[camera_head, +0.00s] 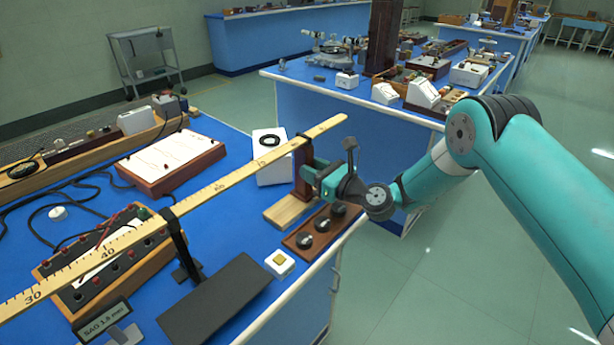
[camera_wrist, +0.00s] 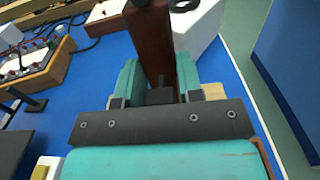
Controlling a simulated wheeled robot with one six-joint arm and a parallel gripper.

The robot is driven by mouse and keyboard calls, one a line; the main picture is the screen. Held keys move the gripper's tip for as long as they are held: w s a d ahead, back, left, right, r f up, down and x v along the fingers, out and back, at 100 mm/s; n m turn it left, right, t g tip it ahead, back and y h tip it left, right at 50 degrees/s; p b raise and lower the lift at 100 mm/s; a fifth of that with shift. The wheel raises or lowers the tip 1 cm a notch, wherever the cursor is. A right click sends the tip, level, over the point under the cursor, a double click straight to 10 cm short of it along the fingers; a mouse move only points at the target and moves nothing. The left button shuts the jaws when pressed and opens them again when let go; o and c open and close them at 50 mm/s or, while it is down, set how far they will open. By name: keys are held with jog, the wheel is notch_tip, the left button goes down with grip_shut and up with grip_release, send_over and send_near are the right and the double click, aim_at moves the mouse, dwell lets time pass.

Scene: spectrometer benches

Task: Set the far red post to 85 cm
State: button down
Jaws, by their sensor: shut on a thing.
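The far red post (camera_head: 303,160) is dark red-brown and upright on a pale wooden foot (camera_head: 291,209). The long wooden scale (camera_head: 235,175) passes over its top. The figure at the post is too small to read. My teal gripper (camera_head: 312,172) is shut on the post from the right, below the scale. In the wrist view the post (camera_wrist: 151,45) rises between the teal fingers of my gripper (camera_wrist: 160,85). A black post (camera_head: 178,240) stands under the scale nearer to me, past the 40 mark. A sign (camera_head: 105,322) reads SAG 1.8 mm.
A white box (camera_head: 270,165) stands behind the post. A brown panel with black knobs (camera_head: 318,228) lies in front, near the bench's right edge. A small white block (camera_head: 280,263) and a dark slab (camera_head: 215,305) lie nearer. Open floor is to the right.

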jog(key=shift+w+d, duration=0.5)
jog(key=shift+w, duration=0.15)
jog(key=shift+s, duration=0.1)
jog(key=c, duration=0.9)
grip_release()
jog(key=b+v, duration=1.6)
jog(key=v, duration=0.1)
jog(key=shift+s+d, duration=0.15)
